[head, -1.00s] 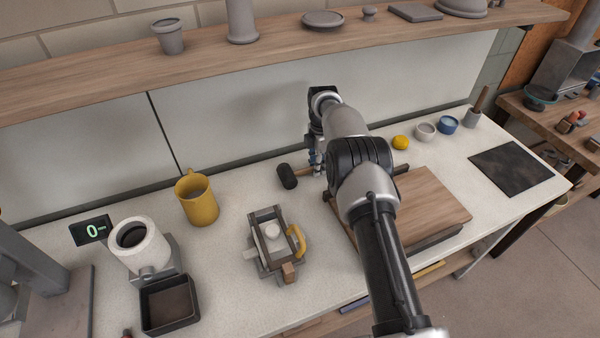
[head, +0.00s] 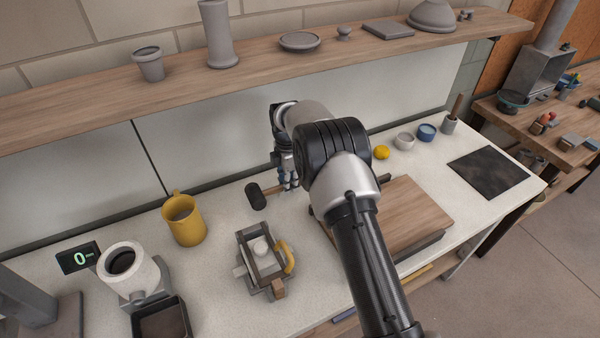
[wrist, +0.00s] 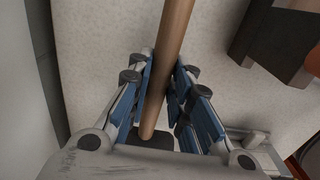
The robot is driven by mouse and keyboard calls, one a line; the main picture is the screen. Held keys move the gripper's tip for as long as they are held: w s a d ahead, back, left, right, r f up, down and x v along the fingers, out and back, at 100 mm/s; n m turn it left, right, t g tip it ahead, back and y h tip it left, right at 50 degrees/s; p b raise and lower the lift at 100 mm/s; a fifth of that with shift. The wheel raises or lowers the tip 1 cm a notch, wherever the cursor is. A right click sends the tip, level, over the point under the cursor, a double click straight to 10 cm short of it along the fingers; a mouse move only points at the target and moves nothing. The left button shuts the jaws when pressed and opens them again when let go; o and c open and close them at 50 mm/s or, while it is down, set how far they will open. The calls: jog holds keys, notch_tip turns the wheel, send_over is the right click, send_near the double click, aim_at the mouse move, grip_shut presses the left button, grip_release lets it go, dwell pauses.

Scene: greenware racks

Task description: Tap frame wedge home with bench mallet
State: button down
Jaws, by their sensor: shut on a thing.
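The bench mallet has a black head (head: 256,196) and a wooden handle (head: 273,188). My gripper (head: 289,180) is shut on that handle, right of the head, at the back of the bench. In the wrist view the handle (wrist: 176,35) runs between the blue-padded fingers (wrist: 164,95). I cannot tell how far the mallet is above the bench.
A yellow mug (head: 184,222) stands left of the frame. A white cylinder device (head: 124,264) and dark tray (head: 163,322) are further left. A wooden board (head: 415,210) lies right, partly behind my arm. A shelf (head: 270,58) overhangs the bench.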

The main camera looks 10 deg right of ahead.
aim_at(261, 200)
jog(key=s+a, duration=0.2)
jog(key=s+a+p, duration=0.1)
jog(key=s+a, duration=0.1)
jog(key=a, duration=0.1)
jog(key=s+a, duration=0.2)
jog(key=a, duration=0.1)
jog(key=shift+s+a+r, duration=0.1)
jog(key=shift+s+a, duration=0.15)
jog(key=shift+s, duration=0.05)
jog(key=shift+s+a+r+p, duration=0.15)
jog(key=shift+a+r+p, duration=0.05)
jog(key=shift+r+p, duration=1.8)
jog(key=shift+r, duration=1)
jog(key=shift+d, duration=0.1)
